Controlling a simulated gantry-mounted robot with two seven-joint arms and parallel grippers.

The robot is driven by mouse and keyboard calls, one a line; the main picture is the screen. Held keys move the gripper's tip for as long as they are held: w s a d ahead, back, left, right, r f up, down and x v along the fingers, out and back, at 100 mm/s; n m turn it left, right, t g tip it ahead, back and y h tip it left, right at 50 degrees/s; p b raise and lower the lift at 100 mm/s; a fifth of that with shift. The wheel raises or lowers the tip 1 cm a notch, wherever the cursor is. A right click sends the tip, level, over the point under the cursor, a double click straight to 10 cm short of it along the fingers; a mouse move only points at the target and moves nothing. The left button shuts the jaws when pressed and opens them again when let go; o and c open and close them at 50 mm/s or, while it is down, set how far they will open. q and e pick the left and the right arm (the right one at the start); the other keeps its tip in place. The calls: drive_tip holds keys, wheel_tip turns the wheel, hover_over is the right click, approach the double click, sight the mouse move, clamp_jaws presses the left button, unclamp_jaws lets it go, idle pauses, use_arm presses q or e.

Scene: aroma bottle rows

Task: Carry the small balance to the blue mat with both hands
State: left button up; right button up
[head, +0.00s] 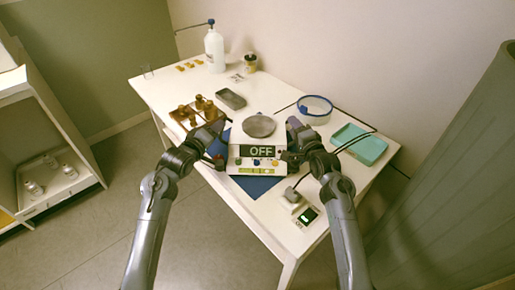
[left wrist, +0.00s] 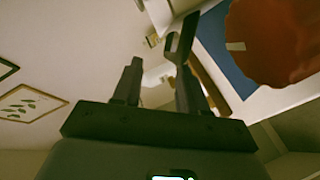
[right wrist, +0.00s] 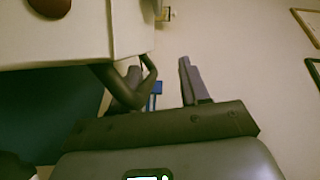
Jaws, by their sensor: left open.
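The small balance (head: 246,164) is a white box with a round grey pan (head: 259,126) and a display reading OFF. It stands over the blue mat (head: 258,187), which shows at its front and left. Its base hides most of the mat. My left gripper (head: 217,130) is open beside its left side, and the mat (left wrist: 222,45) shows past its fingers in the left wrist view. A large red-brown shape is very close there. My right gripper (head: 293,128) is beside the balance's right side, its fingers apart with nothing seen between them.
Brass weights in a wooden block (head: 199,109) and a grey tray (head: 231,99) lie behind left. A glass bowl with a blue rim (head: 315,108) and a teal tray (head: 359,145) are to the right. A grey adapter (head: 292,195) and small meter (head: 308,216) lie front right. A white bottle (head: 214,50) stands far back.

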drive_tip(key=shift+r, duration=0.45)
use_arm(q)
drive_tip(key=v, duration=0.5)
drive_tip(key=shift+s+a+r, duration=0.1)
drive_tip(key=shift+s+a, duration=0.05)
drive_tip(key=shift+s, duration=0.2)
use_arm(e)
wheel_tip(320, 180, up, 9)
use_arm(q)
drive_tip(key=shift+r, duration=0.1)
use_arm(e)
drive_tip(key=shift+r, duration=0.15)
